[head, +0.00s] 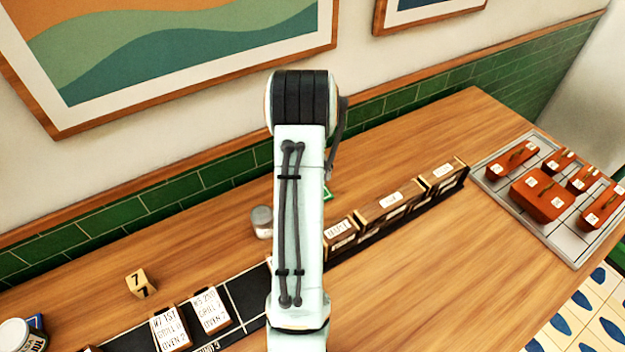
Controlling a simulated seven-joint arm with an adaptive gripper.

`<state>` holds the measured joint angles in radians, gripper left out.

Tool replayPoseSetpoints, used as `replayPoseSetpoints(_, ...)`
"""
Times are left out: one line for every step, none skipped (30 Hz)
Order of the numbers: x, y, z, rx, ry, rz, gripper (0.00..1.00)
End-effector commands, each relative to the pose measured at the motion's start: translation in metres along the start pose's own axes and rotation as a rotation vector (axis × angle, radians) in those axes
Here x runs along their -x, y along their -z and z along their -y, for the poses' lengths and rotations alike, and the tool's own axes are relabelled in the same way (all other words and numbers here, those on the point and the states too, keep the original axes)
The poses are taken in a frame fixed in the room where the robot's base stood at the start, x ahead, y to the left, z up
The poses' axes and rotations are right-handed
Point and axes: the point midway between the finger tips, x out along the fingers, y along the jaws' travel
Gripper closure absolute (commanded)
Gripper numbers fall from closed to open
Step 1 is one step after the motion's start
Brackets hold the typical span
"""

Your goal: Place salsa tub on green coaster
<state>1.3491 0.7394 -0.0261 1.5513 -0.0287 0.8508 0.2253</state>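A small green piece (327,194) shows just right of my arm on the wooden counter. It may be the edge of the green coaster; most of it is hidden behind my arm. A small grey cylinder (262,222) stands just left of my arm. A white-lidded tub (15,335) is at the lower left corner, partly cut off by the frame. My arm stands upright across the middle of the view, and my gripper does not show.
A dark rail (245,295) with several ticket blocks (390,205) runs diagonally across the counter. A yellow number 7 block (141,284) stands at left. A metal tray (490,172) with orange-red pans is at right. The right-front counter (430,270) is clear; a green-tiled wall stands behind.

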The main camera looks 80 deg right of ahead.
Motion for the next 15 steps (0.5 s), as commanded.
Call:
replayPoseSetpoints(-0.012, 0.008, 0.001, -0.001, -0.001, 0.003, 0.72)
replayPoseSetpoints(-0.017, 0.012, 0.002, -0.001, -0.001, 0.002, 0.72)
replayPoseSetpoints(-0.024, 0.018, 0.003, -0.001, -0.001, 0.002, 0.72)
replayPoseSetpoints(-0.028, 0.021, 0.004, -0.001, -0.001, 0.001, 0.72)
replayPoseSetpoints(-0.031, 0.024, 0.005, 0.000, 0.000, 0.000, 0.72)
replayPoseSetpoints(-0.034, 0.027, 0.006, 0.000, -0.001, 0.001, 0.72)
replayPoseSetpoints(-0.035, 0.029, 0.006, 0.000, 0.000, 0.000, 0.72)
replayPoseSetpoints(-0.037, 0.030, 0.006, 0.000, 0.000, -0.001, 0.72)
replayPoseSetpoints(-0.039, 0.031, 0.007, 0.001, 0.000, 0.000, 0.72)
replayPoseSetpoints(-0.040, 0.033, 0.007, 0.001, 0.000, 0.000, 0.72)
replayPoseSetpoints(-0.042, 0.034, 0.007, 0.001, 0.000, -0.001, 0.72)
replayPoseSetpoints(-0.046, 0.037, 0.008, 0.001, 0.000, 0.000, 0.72)
replayPoseSetpoints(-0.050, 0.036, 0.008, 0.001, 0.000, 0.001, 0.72)
replayPoseSetpoints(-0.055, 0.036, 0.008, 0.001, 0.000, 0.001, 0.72)
replayPoseSetpoints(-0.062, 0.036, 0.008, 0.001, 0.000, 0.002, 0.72)
